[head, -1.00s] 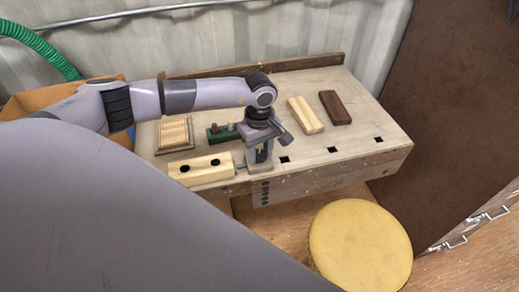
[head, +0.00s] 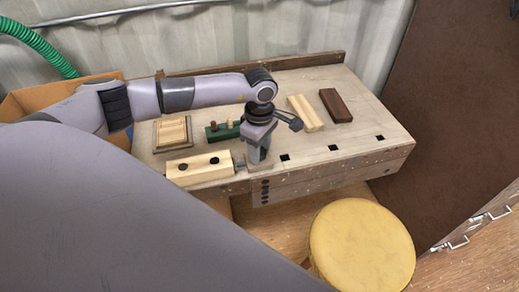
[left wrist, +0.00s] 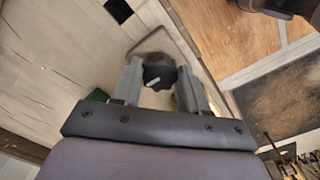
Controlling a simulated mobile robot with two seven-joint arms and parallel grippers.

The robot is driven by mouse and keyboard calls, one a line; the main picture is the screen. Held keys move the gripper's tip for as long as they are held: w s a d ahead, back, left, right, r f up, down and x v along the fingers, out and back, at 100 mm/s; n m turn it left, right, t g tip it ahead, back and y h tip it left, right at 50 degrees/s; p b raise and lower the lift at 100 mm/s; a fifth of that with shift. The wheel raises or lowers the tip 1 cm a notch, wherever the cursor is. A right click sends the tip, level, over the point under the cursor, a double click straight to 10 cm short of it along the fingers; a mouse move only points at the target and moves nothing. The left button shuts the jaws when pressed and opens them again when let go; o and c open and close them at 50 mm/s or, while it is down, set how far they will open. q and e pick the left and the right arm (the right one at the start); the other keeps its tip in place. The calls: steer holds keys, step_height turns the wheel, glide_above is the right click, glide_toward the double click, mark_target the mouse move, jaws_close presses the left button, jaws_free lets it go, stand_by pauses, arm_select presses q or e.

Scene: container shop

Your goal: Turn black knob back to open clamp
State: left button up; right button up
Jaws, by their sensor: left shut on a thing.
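The black knob (left wrist: 160,72) shows in the left wrist view, with a white mark on its face. It sits between the two grey fingers of my left gripper (left wrist: 160,84), which is shut on it. In the head view my left gripper (head: 258,157) points down at the front edge of the bench and hides the knob and most of the clamp. A pale wooden block (head: 197,169) with two dark round spots lies just left of the gripper. A small metal part (head: 240,166) shows between the block and gripper. My right gripper is not in view.
The workbench (head: 345,137) also carries a green holder with pegs (head: 222,132), a pale wood stack (head: 172,131), a light block (head: 305,114) and a dark block (head: 336,105). A yellow round stool (head: 362,245) stands in front. The bench's right side is mostly clear.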

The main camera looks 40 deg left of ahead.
arm_select(q)
steer(key=n, duration=0.4)
steer(key=shift+w+n+b, duration=0.1)
steer(key=shift+n+b, duration=0.2)
steer(key=shift+b, duration=0.1)
steer(key=n, duration=0.4)
steer(key=shift+n, duration=0.3)
steer(key=n, duration=0.4)
steer(key=shift+w+a+r, duration=0.1)
steer(key=shift+a+n, duration=0.1)
steer(key=shift+n, duration=2.2)
steer(key=o, duration=1.1)
steer(key=shift+c, duration=0.2)
